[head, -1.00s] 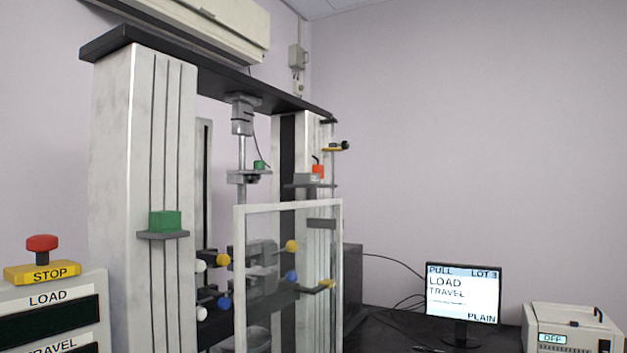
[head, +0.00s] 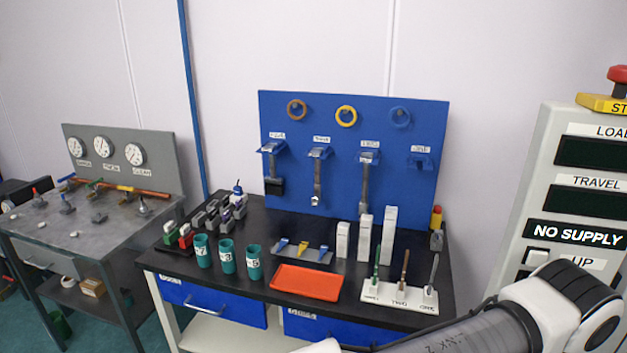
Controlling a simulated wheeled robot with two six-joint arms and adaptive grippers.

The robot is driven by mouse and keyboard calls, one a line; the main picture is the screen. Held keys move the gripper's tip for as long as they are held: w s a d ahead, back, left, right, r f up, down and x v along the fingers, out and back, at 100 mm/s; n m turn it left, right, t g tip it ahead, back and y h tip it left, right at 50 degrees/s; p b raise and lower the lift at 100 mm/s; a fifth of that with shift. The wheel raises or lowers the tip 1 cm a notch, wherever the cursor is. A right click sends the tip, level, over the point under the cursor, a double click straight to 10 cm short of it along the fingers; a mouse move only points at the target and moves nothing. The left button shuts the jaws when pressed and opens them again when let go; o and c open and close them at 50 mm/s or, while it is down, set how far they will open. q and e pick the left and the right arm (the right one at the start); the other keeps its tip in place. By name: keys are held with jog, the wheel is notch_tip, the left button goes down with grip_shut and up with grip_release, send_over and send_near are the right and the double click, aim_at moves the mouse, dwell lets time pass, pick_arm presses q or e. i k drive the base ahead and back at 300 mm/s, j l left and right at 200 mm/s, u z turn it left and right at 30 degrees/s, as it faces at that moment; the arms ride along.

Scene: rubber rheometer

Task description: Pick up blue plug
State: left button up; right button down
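No thing is clearly recognisable as the blue plug. Small blue pieces (head: 283,244) stand with a yellow one in a low grey rack (head: 298,253) on the black bench, but I cannot tell whether any is a plug. A small blue-topped item (head: 237,189) stands at the bench's back left, also too small to make out. Neither gripper is in view; only a white and grey link of my own arm shows at the lower right.
The black bench (head: 217,285) holds teal cups (head: 227,258), an orange tray (head: 306,282), white blocks (head: 364,237) and a tool stand (head: 398,295). A blue tool board (head: 335,140) stands behind. A grey gauge table (head: 115,215) is left, a control panel (head: 575,200) right.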

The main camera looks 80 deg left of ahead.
aim_at(238, 189)
jog(key=u, duration=2.9)
jog(key=i+j, duration=0.15)
jog(key=j, duration=0.25)
jog(key=i+j, duration=0.1)
jog(key=j, duration=0.3)
jog(key=i+j, duration=0.15)
jog(key=j, duration=0.25)
jog(key=i+j, duration=0.15)
jog(key=j, duration=0.25)
jog(key=i+j, duration=0.1)
jog(key=j, duration=0.3)
